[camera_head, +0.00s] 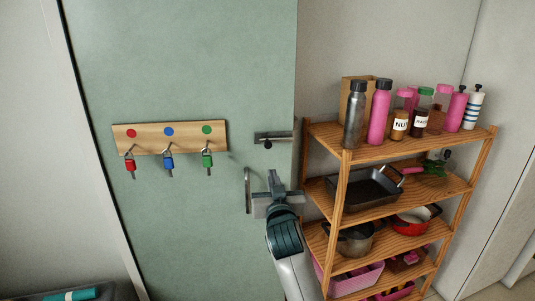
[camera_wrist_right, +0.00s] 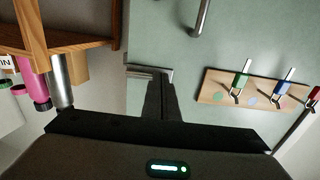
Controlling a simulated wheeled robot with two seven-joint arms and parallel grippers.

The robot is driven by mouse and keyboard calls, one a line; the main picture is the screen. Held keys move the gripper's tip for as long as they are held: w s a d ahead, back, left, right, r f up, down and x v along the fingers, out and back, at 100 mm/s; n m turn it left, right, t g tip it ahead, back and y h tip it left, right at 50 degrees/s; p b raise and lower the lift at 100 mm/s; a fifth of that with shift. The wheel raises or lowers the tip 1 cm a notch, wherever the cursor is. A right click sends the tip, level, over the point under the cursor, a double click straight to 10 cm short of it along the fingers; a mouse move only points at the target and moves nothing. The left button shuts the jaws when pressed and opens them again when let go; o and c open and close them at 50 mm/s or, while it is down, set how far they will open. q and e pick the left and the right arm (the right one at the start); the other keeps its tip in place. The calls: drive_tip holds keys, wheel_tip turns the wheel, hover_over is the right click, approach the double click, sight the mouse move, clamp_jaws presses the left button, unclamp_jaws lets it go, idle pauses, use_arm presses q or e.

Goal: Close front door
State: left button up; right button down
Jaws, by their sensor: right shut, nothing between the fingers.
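The pale green front door (camera_head: 190,70) fills the middle of the head view. It has a metal latch (camera_head: 272,137) near its right edge and a vertical bar handle (camera_head: 247,190) below. In the right wrist view, which looks upside down, the latch (camera_wrist_right: 150,72) shows just beyond the fingertips and the bar handle (camera_wrist_right: 201,17) at the top. My right gripper (camera_head: 272,180) is shut and empty, in front of the door, right of the bar handle and below the latch. I cannot tell if it touches the door, or whether the door is fully closed. My left gripper is out of view.
A wooden shelf rack (camera_head: 400,148) with bottles, pans and baskets stands close to the right of my right arm. A key board (camera_head: 170,137) with red, blue and green keys hangs on the door. A dark item with a teal top (camera_head: 70,295) is at bottom left.

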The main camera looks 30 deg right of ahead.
sight(267, 155)
drive_tip(key=shift+w, duration=0.1)
